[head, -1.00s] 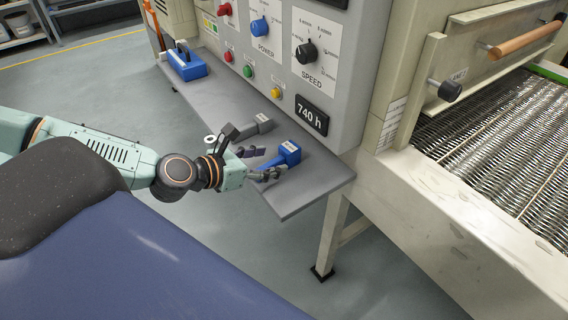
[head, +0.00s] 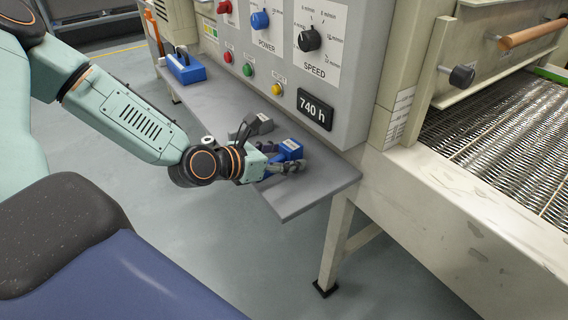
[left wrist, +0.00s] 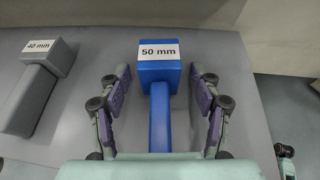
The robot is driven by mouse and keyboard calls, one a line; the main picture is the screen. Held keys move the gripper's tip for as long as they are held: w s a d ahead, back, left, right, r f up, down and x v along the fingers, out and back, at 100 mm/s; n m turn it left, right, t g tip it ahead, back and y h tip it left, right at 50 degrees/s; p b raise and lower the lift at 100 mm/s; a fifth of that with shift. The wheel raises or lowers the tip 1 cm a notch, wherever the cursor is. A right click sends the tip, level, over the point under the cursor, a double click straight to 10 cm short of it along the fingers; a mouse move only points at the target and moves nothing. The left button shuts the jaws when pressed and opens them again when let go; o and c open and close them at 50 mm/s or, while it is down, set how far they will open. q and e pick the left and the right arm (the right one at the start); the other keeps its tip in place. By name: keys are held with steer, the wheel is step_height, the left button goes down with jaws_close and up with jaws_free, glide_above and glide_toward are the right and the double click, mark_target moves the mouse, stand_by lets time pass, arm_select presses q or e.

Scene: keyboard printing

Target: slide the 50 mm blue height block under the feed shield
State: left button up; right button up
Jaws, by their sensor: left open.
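The blue height block (left wrist: 158,74) carries a white "50 mm" label and lies on the grey shelf, its narrow handle pointing toward my gripper. It also shows in the head view (head: 291,149). My left gripper (left wrist: 160,95) is open, with one finger on each side of the block's handle and gaps between fingers and handle. In the head view my left gripper (head: 277,164) is low over the shelf and partly covers the handle. The feed shield may be the plate (head: 447,95) above the conveyor at right; I cannot confirm this.
A grey "40 mm" block (left wrist: 45,80) lies left of the blue one. A blue object with a black handle (head: 185,67) sits at the shelf's far end. The control panel (head: 300,70) rises behind the grey shelf (head: 300,205). The mesh conveyor (head: 510,125) is at right.

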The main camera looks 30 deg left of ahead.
arm_select(q)
steer(key=shift+s+a+r, duration=0.1)
steer(key=shift+s+r, duration=0.05)
steer(key=shift+c, duration=0.3)
steer(key=c, duration=1.2)
